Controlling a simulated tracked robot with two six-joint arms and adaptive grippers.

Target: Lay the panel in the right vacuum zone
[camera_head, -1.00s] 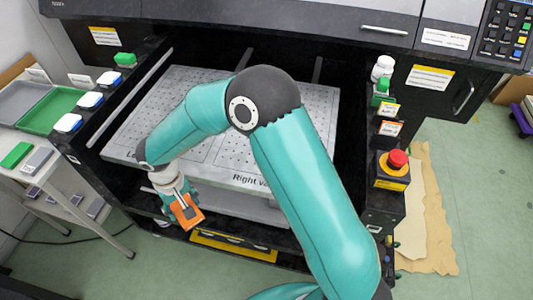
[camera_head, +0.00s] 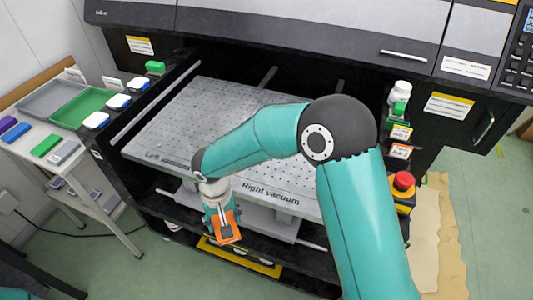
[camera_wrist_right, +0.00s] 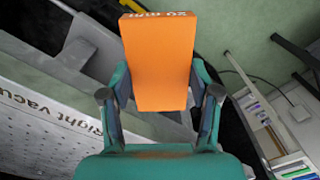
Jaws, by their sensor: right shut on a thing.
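An orange panel (camera_head: 228,234) is held in my right gripper (camera_head: 222,217), in front of the printer bed's front edge and off the bed. In the right wrist view the panel (camera_wrist_right: 158,55) is a flat orange piece with "20 mm" on its edge, clasped between the two fingers of the right gripper (camera_wrist_right: 158,95). The perforated grey bed (camera_head: 215,110) bears the labels "Left vacuum" and "Right vacuum" along its front. My right arm hides much of the right zone; "Right vacuum" (camera_head: 270,192) stays readable. My left gripper is not in view.
The bed lies in a dark printer frame. A red stop button (camera_head: 403,180) and small bottles (camera_head: 400,92) stand on its right side. White-topped items (camera_head: 96,120) line the left side. A table with a green tray (camera_head: 82,108) stands left. The visible bed surface is clear.

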